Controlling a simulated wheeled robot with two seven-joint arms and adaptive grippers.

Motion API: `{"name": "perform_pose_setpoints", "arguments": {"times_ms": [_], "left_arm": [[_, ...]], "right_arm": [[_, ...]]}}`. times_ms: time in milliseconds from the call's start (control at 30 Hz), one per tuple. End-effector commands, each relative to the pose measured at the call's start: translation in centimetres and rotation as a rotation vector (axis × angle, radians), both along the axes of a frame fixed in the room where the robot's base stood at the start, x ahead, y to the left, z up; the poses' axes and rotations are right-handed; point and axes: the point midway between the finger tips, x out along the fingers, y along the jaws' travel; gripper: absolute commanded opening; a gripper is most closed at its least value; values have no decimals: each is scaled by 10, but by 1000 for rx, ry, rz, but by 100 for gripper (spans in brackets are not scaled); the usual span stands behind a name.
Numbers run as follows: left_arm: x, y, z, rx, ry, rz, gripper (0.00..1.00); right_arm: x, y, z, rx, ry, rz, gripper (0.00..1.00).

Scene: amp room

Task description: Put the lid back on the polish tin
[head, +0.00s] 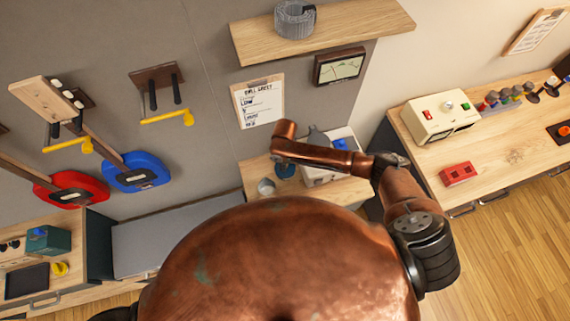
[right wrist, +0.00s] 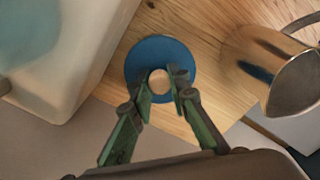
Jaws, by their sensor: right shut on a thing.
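A round blue lid (right wrist: 133,66) with a pale round knob (right wrist: 158,80) in its middle is in the right wrist view, over the wooden bench. It also shows in the head view (head: 286,171), below my right wrist. My right gripper (right wrist: 163,88) is shut on the lid by its knob. I cannot tell whether the lid touches the bench. A metal tin (right wrist: 296,84) stands to the right of the lid in the right wrist view, apart from it and cut off by the frame. In the head view the tin (head: 266,187) is left of the lid. My left gripper is not in view.
A white machine with blue parts (head: 333,160) stands right beside the lid on the small bench. A shelf (head: 340,28) with a grey coil (head: 294,20) hangs above. A cream box (head: 441,117) and red block (head: 458,174) sit on the right bench.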

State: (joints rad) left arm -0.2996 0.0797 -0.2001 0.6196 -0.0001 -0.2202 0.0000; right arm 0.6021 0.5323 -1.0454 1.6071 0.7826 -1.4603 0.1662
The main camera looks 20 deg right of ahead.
Motion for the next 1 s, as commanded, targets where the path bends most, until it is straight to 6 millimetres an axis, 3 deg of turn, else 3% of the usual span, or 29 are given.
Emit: {"name": "perform_pose_setpoints", "arguments": {"times_ms": [1000], "left_arm": [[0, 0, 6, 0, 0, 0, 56]], "right_arm": [[0, 0, -3, 0, 0, 0, 0]]}}
